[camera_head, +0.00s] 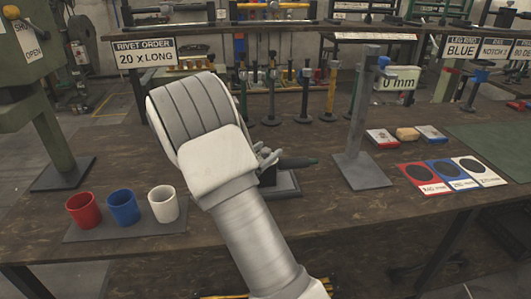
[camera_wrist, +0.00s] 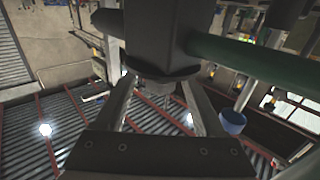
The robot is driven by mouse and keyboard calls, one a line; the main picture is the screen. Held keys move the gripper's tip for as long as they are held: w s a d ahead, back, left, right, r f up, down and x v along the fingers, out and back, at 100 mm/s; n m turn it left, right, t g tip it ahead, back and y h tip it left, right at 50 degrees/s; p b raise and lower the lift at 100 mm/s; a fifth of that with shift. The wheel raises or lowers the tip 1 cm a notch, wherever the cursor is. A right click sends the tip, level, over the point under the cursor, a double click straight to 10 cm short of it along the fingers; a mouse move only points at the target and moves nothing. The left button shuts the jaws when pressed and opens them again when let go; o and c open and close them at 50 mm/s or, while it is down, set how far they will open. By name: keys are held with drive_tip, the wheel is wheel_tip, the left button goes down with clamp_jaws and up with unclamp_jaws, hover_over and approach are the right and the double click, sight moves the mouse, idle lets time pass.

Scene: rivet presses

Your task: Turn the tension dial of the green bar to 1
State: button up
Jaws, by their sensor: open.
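In the head view a dark bar with a green tip (camera_head: 298,162) sticks out to the right from behind my arm, above a dark grey base plate (camera_head: 285,186). My gripper (camera_head: 267,157) is beside it, mostly hidden by my wrist. In the wrist view the green bar (camera_wrist: 255,59) runs right from a dark upright body (camera_wrist: 155,28). My gripper (camera_wrist: 157,82) is open, its two fingers on either side of a dark, rounded lower part (camera_wrist: 156,76) of that body. I cannot tell whether they touch it. No dial marks or numbers can be read.
Red (camera_head: 83,210), blue (camera_head: 123,208) and white (camera_head: 163,204) cups stand on a mat at left. A grey post (camera_head: 354,140) stands right of the bar. A green press (camera_head: 38,75) is at far left. Several small upright tools stand behind. The front right table is clear.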

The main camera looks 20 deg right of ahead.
drive_tip(key=shift+c, duration=0.2)
clamp_jaws()
